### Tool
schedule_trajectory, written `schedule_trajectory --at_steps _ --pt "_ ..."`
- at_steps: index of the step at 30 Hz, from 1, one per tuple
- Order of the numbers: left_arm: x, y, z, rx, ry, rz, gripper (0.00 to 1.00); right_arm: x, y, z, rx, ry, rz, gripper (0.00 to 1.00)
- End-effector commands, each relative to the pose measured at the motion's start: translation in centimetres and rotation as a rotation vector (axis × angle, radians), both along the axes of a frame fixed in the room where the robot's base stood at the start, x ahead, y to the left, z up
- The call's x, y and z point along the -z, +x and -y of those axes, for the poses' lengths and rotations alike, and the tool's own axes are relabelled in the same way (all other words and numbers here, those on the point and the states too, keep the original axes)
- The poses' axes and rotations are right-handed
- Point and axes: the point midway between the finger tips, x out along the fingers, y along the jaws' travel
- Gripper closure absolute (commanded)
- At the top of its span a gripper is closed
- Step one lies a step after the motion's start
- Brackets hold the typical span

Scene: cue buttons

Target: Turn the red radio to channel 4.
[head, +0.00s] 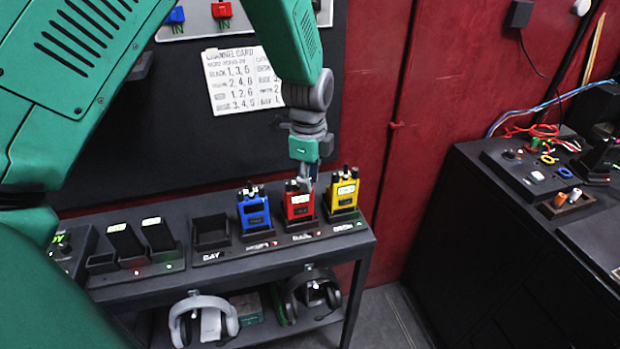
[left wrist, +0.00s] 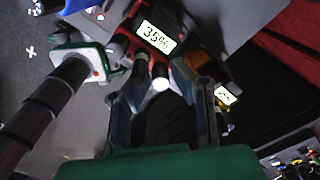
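The red radio (head: 299,204) stands upright in its charger slot on the shelf, between the blue radio (head: 254,209) and the yellow radio (head: 342,194). My left gripper (head: 304,180) points down at the top of the red radio. In the left wrist view, the red radio's lit screen (left wrist: 156,37) reads 35%. A pale round knob (left wrist: 160,83) shows between the fingertips of my left gripper (left wrist: 162,76). The fingers lean in on both sides of it; whether they touch it I cannot tell. The channel setting is not readable. My right gripper is not in view.
A channel card (head: 242,80) hangs on the dark board behind. Empty charger slots (head: 210,232) and dark devices (head: 158,234) stand left on the shelf (head: 220,268). Headphones (head: 204,318) sit below. A black cabinet (head: 490,240) with cables stands at right.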

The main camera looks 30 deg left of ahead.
Motion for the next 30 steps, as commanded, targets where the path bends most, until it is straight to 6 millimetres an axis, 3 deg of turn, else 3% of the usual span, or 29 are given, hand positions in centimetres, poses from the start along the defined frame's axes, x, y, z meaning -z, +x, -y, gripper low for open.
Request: schedule_trajectory --at_steps 10,14,24,30 --pt "-0.1 0.0 0.0 0.0 0.0 0.0 0.66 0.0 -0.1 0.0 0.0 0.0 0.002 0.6" --pt "-1.1 0.1 0.0 0.001 -0.001 0.003 0.66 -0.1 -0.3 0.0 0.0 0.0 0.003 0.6" --pt "-8.0 0.0 0.1 0.001 0.0 0.005 0.66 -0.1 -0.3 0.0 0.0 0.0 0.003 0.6" --pt "-10.9 0.0 0.1 0.001 -0.001 0.001 0.66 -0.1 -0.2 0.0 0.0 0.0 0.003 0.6"
